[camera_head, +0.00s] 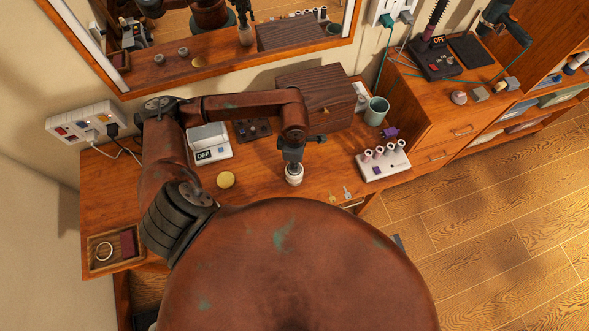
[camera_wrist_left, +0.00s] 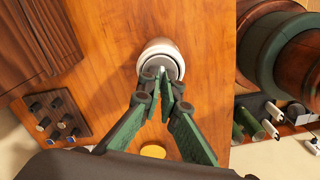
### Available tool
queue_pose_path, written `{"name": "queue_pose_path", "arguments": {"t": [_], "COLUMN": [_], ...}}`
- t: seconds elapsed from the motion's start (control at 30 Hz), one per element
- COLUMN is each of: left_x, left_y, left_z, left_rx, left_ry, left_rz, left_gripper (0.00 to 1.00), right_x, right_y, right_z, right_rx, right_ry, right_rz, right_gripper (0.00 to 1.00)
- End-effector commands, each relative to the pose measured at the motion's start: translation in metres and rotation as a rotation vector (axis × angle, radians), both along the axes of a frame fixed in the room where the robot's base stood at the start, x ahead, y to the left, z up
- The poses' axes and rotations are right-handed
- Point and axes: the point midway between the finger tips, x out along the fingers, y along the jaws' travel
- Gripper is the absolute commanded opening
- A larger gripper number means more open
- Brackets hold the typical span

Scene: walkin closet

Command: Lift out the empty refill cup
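A small round white jar (camera_head: 294,179) stands upright on the wooden vanity top. In the left wrist view, the white jar (camera_wrist_left: 149,49) has a grey round inside, which looks like the refill cup (camera_wrist_left: 152,65). My left gripper (camera_head: 293,164) points down over it. In the left wrist view its green fingers (camera_wrist_left: 163,76) converge at the jar's middle, with a small pale bit between the close tips. They look shut on the refill cup, though the tips partly hide the contact. The cup sits inside the jar. My right gripper is not in view.
A brown wooden box (camera_head: 318,92), a grey-green mug (camera_head: 376,111) and a white holder with several rolls (camera_head: 383,164) stand right of the jar. A scale (camera_head: 209,145), a yellow disc (camera_head: 226,180) and a wooden tray (camera_head: 113,259) lie left. A mirror backs the vanity.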

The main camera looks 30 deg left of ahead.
Motion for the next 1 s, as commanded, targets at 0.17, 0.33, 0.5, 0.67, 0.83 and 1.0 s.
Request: {"name": "queue_pose_path", "arguments": {"t": [0.17, 0.33, 0.5, 0.67, 0.83, 1.0], "left_x": [0.0, 0.0, 0.0, 0.0, 0.0, 0.0], "left_y": [0.0, 0.0, 0.0, 0.0, 0.0, 0.0], "left_z": [0.008, 0.014, 0.021, 0.027, 0.034, 0.04], "left_rx": [0.0, 0.0, 0.0, 0.0, 0.0, 0.0], "left_ry": [-0.001, -0.001, -0.001, -0.001, -0.001, -0.001], "left_rz": [0.0, 0.0, 0.0, 0.001, 0.001, 0.001], "left_gripper": [0.0, 0.0, 0.0, 0.0, 0.0, 0.0], "right_x": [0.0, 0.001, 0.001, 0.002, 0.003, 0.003], "right_y": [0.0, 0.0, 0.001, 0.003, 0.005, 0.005], "right_z": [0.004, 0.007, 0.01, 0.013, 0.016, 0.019], "right_rx": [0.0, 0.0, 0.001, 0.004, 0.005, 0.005], "right_ry": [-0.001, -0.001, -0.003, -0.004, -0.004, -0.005], "right_rz": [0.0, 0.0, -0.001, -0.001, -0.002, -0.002], "right_gripper": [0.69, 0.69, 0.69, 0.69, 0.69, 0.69]}}
